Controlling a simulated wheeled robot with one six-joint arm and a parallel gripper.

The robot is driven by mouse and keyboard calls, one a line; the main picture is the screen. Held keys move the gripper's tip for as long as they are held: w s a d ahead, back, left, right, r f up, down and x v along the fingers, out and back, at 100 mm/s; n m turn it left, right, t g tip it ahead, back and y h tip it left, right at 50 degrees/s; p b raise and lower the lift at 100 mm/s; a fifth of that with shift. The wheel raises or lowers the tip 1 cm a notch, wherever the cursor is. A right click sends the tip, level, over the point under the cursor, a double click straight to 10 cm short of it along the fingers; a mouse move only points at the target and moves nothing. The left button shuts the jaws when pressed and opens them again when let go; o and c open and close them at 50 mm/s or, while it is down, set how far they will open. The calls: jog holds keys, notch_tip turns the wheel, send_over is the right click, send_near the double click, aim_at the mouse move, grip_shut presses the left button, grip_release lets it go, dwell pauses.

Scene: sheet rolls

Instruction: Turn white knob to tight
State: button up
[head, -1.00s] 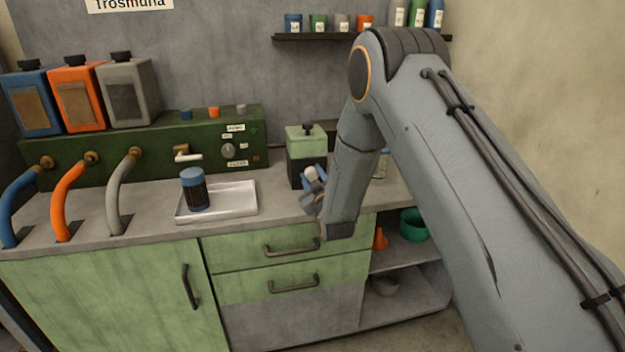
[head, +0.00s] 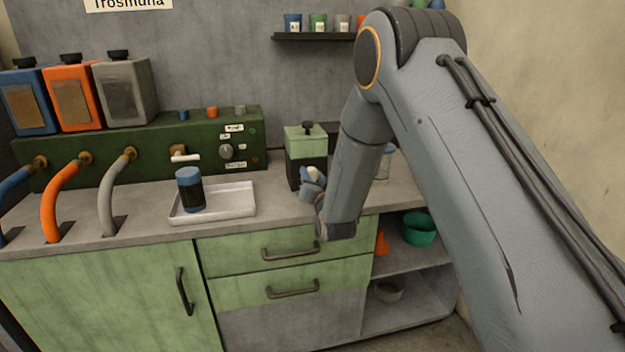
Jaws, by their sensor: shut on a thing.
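The white knob (head: 313,173) shows as a small pale round end at the front of the dark lower part of a green-topped box on the counter. My gripper (head: 312,180) is at this knob, in front of the box, and is shut on it. My wrist and the fingers cover most of the knob, so its marks and turn angle cannot be read. The box (head: 306,145) has a pale green upper part and a black handle on top.
A white tray (head: 240,199) holding a blue-capped dark jar (head: 190,189) lies left of the box. A green panel (head: 80,163) with hoses and a grey dial (head: 226,152) stands behind. A glass jar (head: 385,163) is partly behind my arm.

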jog(key=shift+d+f+m+b, duration=0.1)
jog(key=shift+m+b, duration=0.3)
jog(key=shift+m, duration=1)
jog(key=o, duration=1.1)
jog(key=shift+c, duration=0.2)
jog(key=shift+s, duration=0.1)
jog(key=b+v, duration=0.1)
jog(key=v, duration=0.6)
jog(key=shift+s+d, duration=0.15)
jog(key=shift+s, duration=0.15)
jog(key=shift+d, duration=0.1)
